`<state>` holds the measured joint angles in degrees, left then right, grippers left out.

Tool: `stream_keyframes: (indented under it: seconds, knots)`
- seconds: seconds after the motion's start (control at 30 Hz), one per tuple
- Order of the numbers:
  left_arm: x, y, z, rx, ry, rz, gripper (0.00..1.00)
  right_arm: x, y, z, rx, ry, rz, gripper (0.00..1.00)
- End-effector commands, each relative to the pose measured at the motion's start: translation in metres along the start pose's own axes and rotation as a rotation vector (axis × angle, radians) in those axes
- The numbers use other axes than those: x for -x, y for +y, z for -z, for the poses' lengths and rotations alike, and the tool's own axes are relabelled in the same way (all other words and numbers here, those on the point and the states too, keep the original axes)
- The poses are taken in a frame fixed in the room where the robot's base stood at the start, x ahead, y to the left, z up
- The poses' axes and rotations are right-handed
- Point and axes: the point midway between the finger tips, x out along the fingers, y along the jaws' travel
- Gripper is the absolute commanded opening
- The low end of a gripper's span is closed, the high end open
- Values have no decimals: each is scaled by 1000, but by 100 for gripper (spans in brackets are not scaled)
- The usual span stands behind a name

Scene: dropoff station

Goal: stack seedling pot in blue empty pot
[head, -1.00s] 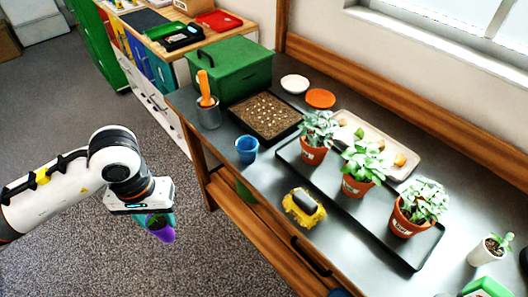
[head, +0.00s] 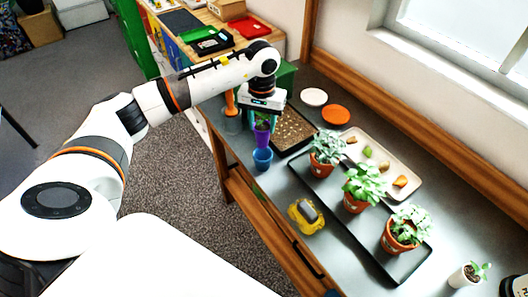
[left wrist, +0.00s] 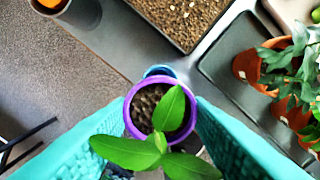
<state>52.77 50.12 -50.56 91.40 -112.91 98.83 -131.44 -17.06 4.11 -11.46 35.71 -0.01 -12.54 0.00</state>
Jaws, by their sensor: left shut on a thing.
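The seedling pot (head: 262,137) is purple, with dark soil and green leaves. My left gripper (head: 262,121), with teal fingers, is shut on it and holds it upright over the bench's near edge. In the left wrist view the seedling pot (left wrist: 128,118) sits between the two fingers. The blue empty pot (head: 262,160) stands on the bench directly below the seedling pot. I cannot tell whether the purple base is just above its rim or slightly inside. In the left wrist view only a bit of the blue pot (left wrist: 158,70) shows past the purple rim; the rest is hidden.
A soil tray (head: 295,132) lies behind the pots, with a grey tool cup (head: 232,122) to the left. A black tray (head: 335,212) with several terracotta-potted plants is to the right.

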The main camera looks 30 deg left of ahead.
Motion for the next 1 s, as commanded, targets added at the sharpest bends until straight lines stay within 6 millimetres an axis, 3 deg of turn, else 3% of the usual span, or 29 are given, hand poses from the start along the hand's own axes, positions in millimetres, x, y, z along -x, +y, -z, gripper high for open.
stream_keyframes:
  seconds: [0.2,0.63,1.0]
  knots:
    - [-40,0,1,0,7,-1,21,17,-4,-1,2,1,4,36]
    - [-87,0,1,1,6,0,21,32,-9,1,5,7,10,36]
    - [-97,0,0,-1,1,-1,21,28,-8,3,4,10,9,36]
